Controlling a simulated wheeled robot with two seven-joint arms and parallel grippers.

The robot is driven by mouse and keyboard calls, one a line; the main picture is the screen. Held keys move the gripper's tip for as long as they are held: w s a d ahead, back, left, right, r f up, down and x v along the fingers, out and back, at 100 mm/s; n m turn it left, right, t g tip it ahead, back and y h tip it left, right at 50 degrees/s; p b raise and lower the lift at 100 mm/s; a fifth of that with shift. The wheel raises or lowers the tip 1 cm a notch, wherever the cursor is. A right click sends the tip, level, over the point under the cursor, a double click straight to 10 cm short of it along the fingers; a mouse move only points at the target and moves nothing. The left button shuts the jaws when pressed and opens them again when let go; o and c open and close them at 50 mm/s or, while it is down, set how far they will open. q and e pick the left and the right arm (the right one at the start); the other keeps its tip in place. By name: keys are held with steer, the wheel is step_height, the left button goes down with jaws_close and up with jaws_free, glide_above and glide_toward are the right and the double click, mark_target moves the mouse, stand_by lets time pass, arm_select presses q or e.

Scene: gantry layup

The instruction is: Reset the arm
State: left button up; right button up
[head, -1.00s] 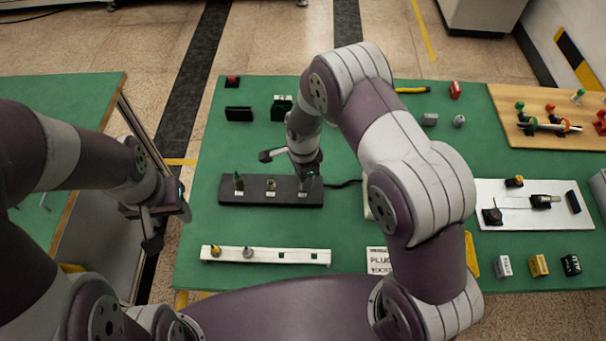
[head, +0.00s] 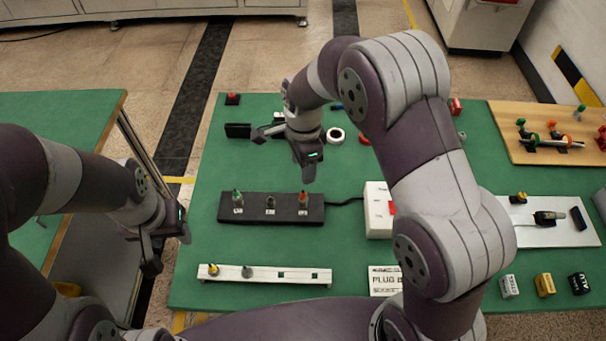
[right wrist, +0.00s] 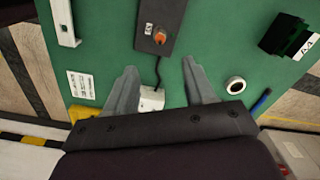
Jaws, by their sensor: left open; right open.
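My right gripper (head: 286,150) is open and empty above the green table, behind the black strip. The right wrist view shows its two spread fingers (right wrist: 158,88) with nothing between them but the table and a white box below. My left gripper (head: 160,240) is open and empty, over the gap left of the table. The black strip (head: 285,218) holds several upright plugs; the orange one (head: 304,200) stands at its right end and also shows in the right wrist view (right wrist: 159,35). My right arm hides part of the table's middle right.
The white box (head: 378,210) with a red part stands right of the strip, joined by a cable. A white rail (head: 300,275) lies in front. A roll of tape (head: 336,135) and dark blocks (head: 238,130) lie behind. A wooden board (head: 550,150) and a white board (head: 560,236) are at right.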

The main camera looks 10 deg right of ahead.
stand_by(0.5)
steer(key=s+d+r+n, duration=0.2)
steer(key=s+d+n, duration=0.2)
steer(key=s+n, duration=0.3)
steer(key=s+d+r+n+t, duration=0.1)
steer(key=s+d+r+n, duration=0.1)
steer(key=s+d+n, duration=0.3)
steer(key=s+n, duration=0.3)
steer(key=shift+d+r+n, duration=0.2)
steer(key=shift+r+n, duration=0.1)
steer(key=shift+r, duration=0.05)
steer(key=shift+s, duration=0.1)
